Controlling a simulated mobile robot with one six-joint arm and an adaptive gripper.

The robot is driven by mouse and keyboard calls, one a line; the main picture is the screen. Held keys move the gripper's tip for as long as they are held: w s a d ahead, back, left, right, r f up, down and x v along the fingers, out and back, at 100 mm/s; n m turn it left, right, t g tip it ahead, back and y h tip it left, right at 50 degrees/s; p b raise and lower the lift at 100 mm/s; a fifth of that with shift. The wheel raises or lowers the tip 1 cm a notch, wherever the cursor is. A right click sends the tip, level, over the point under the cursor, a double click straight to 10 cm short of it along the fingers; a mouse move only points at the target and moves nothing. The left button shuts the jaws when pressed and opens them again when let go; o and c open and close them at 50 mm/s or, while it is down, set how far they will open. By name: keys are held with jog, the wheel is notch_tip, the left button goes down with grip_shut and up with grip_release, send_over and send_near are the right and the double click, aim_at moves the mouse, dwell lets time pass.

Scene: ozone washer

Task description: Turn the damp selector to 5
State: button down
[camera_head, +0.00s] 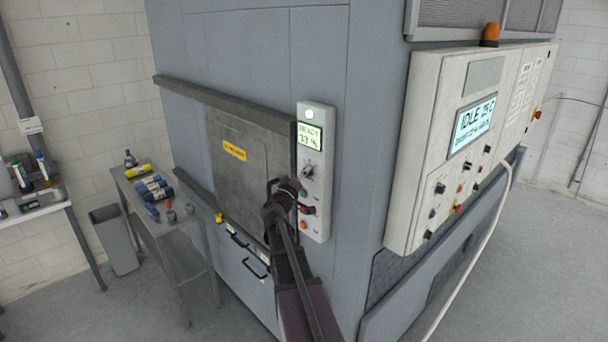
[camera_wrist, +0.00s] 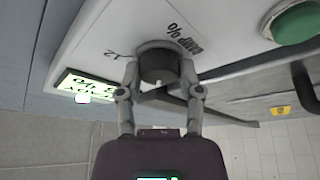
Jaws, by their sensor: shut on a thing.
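The damp selector is a dark round knob (camera_wrist: 158,66) on a white panel in the wrist view, beside the lettering "DAMP %". My gripper (camera_wrist: 158,74) has one finger on each side of the knob and is shut on it. A scale mark that looks like "12" shows left of the knob. I cannot read the number the knob points to. In the head view my gripper (camera_head: 290,187) is at the narrow white control panel (camera_head: 315,225), where it partly covers the controls. The lit display (camera_head: 309,136) on this panel seems to read 33 %.
A green button (camera_wrist: 297,22) is right of the knob in the wrist view. A larger control box (camera_head: 425,150) with a display reading IDLE juts out at right. A small table (camera_head: 145,208) with bottles stands left of the grey machine. Open floor lies at right.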

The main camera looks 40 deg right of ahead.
jog(key=shift+c, duration=1.3)
grip_release()
jog(key=shift+d, duration=0.1)
jog(key=shift+m, duration=0.6)
jog(key=s+a+f+m+g+h+b, duration=0.1)
jog(key=a+f+m+g+b, duration=0.1)
jog(key=a+f+m+b, duration=0.25)
jog(key=s+a+f+m+g+h+b, duration=0.1)
jog(key=a+m+g+h+b, duration=0.15)
jog(key=a+m, duration=0.45)
jog(key=s+a+f+n+y+b, duration=0.2)
jog(key=f+y, duration=0.1)
jog(key=f, duration=0.4)
jog(key=s+a+f+n+g+y+b, duration=0.1)
jog(key=a+f+n+y+b, duration=0.1)
jog(key=f, duration=0.4)
jog(key=s+a+f+n+g+y+b, duration=0.1)
jog(key=s+a+f+n+y+b, duration=0.1)
jog(key=a+f+y, duration=0.2)
jog(key=shift+s+f+y, duration=0.35)
jog(key=shift+f+y, duration=0.2)
jog(key=shift+f, duration=1.25)
